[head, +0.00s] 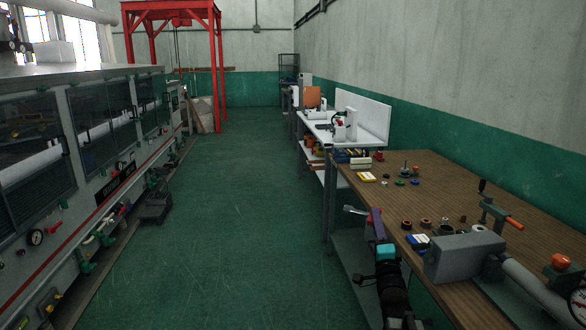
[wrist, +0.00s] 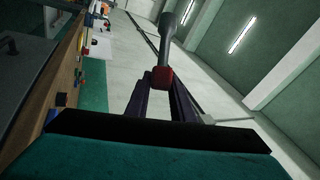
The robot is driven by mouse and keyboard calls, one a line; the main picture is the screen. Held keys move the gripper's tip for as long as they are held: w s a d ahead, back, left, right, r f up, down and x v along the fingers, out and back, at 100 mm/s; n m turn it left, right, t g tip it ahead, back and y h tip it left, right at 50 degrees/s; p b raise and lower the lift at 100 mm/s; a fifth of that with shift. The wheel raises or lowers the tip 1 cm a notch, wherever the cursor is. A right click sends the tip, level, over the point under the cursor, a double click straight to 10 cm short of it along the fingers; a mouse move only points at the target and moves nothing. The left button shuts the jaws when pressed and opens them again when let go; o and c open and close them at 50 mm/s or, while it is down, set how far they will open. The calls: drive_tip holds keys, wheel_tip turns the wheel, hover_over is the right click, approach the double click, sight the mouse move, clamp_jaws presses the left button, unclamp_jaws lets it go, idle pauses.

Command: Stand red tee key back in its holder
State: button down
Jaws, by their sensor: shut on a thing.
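My gripper (wrist: 163,82) is shut on the red tee key, gripping its red part (wrist: 162,76) between dark purple fingers. The key's grey shaft (wrist: 167,45) points away from my gripper and ends in a wider, socket-like tip. In the head view my gripper (head: 375,222) is beside the left edge of the wooden bench, over the aisle side, and the pale shaft (head: 354,210) sticks out to the left. The rest of the key is hidden by the fingers. I cannot tell which thing on the bench is the key's holder.
The wooden bench (head: 460,190) carries several small rings and caps, a yellow-white box (head: 366,177), a dark stemmed piece (head: 404,172) and a green fixture with an orange handle (head: 498,214). A white bench (head: 320,130) stands beyond. The green aisle floor (head: 230,210) is clear.

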sight(370, 225)
drive_tip(key=shift+w+a+f+b, duration=0.1)
drive_tip(key=shift+a+f+b, duration=0.35)
drive_tip(key=shift+f, duration=0.25)
drive_tip(key=shift+w+a+f+b, duration=0.1)
drive_tip(key=shift+a+f+b, duration=0.2)
drive_tip(key=shift+a+f, duration=0.25)
drive_tip(key=shift+s+d+f, duration=0.1)
drive_tip(key=shift+s, duration=0.1)
